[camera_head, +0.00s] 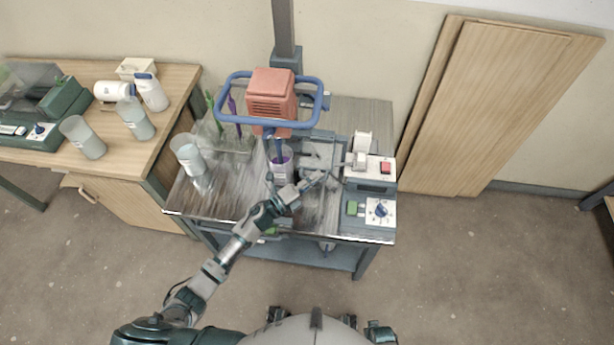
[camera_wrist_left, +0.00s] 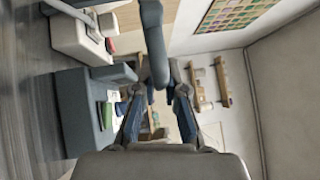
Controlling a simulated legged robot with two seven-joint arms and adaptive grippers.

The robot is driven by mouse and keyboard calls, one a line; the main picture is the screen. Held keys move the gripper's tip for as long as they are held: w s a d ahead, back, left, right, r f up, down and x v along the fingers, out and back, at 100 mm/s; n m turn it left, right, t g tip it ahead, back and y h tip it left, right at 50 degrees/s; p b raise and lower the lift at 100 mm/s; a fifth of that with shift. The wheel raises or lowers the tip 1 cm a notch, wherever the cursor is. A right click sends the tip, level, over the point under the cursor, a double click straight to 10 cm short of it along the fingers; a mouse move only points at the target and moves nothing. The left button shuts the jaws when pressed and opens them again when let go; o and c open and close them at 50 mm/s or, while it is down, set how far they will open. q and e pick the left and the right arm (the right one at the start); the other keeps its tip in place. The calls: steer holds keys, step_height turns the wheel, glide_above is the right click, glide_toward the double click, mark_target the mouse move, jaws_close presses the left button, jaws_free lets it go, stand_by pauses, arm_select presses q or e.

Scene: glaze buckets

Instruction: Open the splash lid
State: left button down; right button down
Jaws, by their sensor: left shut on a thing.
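The mixer stands at the back of the metal bench, with a red motor head (camera_head: 271,95) inside a blue tubular frame (camera_head: 318,105). A clear bucket with purple contents (camera_head: 281,160) stands under the head. My left gripper (camera_head: 318,179) reaches in from the front, just right of this bucket. In the left wrist view its fingers (camera_wrist_left: 162,88) are shut on the end of a grey-blue bar (camera_wrist_left: 152,40), which looks like a handle of the splash lid. The lid itself is hard to make out among the grey parts beside the bucket. My right gripper is not in view.
A control box (camera_head: 380,209) with a dial and green button sits at the bench's front right. A tumbler of pale liquid (camera_head: 188,157) stands at the left. A wooden table (camera_head: 165,115) with bottles is further left. Wooden boards (camera_head: 495,105) lean on the wall.

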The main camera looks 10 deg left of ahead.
arm_select(q)
steer(key=shift+s+a+f, duration=0.1)
steer(key=shift+a+f, duration=0.1)
steer(key=shift+f, duration=0.05)
steer(key=c, duration=1.2)
jaws_free()
steer(key=shift+a, duration=0.45)
steer(key=shift+d+r, duration=0.1)
steer(key=shift+d, duration=0.15)
steer(key=shift+s+a, duration=0.15)
steer(key=v, duration=1.1)
steer(key=shift+a, duration=0.35)
steer(key=shift+d, duration=0.1)
